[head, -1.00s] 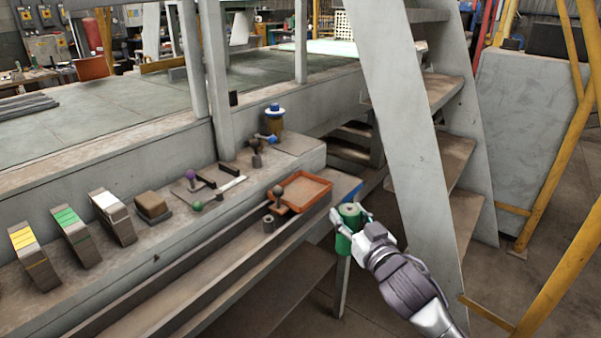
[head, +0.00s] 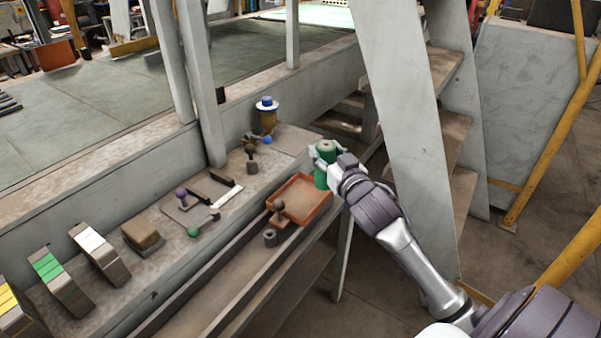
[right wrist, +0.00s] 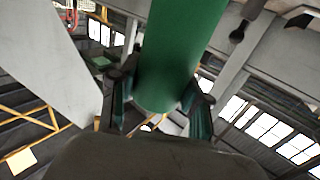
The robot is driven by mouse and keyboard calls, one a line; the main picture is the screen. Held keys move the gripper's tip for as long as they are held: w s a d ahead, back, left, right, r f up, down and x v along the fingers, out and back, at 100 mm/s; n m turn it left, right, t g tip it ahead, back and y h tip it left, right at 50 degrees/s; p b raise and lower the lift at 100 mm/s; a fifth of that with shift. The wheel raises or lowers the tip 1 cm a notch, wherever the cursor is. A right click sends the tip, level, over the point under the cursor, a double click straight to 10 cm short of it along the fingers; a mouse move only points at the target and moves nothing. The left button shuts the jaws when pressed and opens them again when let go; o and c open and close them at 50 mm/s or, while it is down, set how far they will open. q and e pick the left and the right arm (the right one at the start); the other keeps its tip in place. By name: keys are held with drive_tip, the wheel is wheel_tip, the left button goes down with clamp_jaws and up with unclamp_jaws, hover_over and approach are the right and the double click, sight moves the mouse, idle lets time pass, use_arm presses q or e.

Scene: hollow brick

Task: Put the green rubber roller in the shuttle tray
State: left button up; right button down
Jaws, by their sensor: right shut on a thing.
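The green rubber roller (head: 321,174) is an upright green cylinder with a pale top. My right gripper (head: 327,158) is shut on it; in the right wrist view the roller (right wrist: 178,55) stands between the two fingers (right wrist: 160,100). The orange, low-rimmed shuttle tray (head: 304,194) sits on the ledge, just left of and below the roller in the head view. The roller overlaps the tray's right far corner in the picture; its height above the tray is hard to tell. My left gripper is not in view.
A dark-knobbed piece (head: 278,209) stands at the tray's left edge, with a small grey cylinder (head: 270,238) nearby. A blue-topped spool (head: 266,114) stands farther back. Grey stair stringers (head: 400,120) rise close right of my gripper. The tray's middle looks clear.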

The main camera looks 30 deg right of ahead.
drive_tip(key=w+a+f, duration=0.2)
drive_tip(key=w+f, duration=0.4)
drive_tip(key=f, duration=0.2)
drive_tip(key=shift+a, duration=0.4)
drive_tip(key=shift+w+f, duration=0.1)
drive_tip(key=c, duration=0.5)
unclamp_jaws()
drive_tip(key=s, duration=0.4)
drive_tip(key=s+a, duration=0.1)
drive_tip(key=s, duration=0.3)
drive_tip(key=s+a+b, duration=0.1)
drive_tip(key=s, duration=0.3)
drive_tip(key=shift+a, duration=0.2)
